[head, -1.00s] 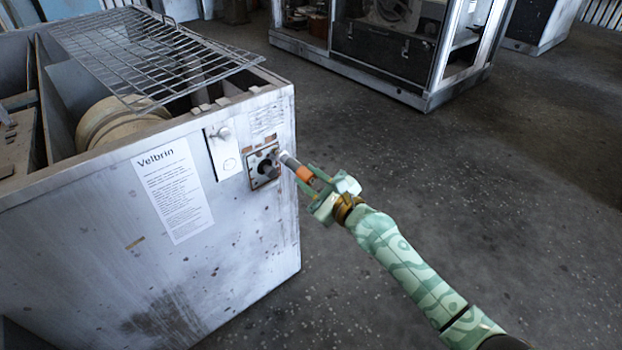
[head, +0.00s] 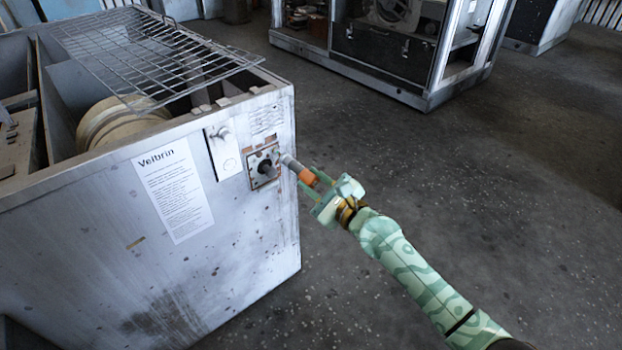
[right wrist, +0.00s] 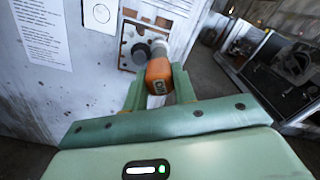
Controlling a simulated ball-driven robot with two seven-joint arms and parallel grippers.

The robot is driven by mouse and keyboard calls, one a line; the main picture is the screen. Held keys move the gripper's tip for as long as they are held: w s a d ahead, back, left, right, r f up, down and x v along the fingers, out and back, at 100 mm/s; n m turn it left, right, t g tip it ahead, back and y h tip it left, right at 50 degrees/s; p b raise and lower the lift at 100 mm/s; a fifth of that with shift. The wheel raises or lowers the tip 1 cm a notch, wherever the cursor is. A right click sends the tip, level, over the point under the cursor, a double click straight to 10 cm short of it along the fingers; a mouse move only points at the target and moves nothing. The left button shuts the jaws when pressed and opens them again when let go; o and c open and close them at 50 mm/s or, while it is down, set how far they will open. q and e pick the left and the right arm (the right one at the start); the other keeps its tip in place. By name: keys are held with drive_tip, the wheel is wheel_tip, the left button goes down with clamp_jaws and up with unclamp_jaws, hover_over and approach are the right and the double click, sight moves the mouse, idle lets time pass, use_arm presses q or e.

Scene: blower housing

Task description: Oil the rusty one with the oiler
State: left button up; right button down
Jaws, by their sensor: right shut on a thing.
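My right gripper (head: 318,182) is shut on the oiler (head: 304,173), which has an orange body and a grey nozzle end. The oiler also shows between the fingers in the right wrist view (right wrist: 159,76). Its nozzle end points at a worn, rust-marked square plate (head: 263,166) with a dark round hub, on the housing's side. The plate also shows in the right wrist view (right wrist: 135,45), partly hidden by the oiler. I cannot tell whether the nozzle touches it. My left gripper is not in view.
The plate is on a grey metal housing (head: 110,230) with a "Velbrin" sheet (head: 173,190) and a white panel (head: 223,150). A wire rack (head: 150,55) lies on its open top. A glazed cabinet (head: 390,50) stands behind. The floor (head: 520,170) at right is clear.

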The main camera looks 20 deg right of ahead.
drive_tip(key=shift+p+v, duration=0.45)
drive_tip(key=shift+v, duration=2.5)
drive_tip(key=shift+r, duration=0.1)
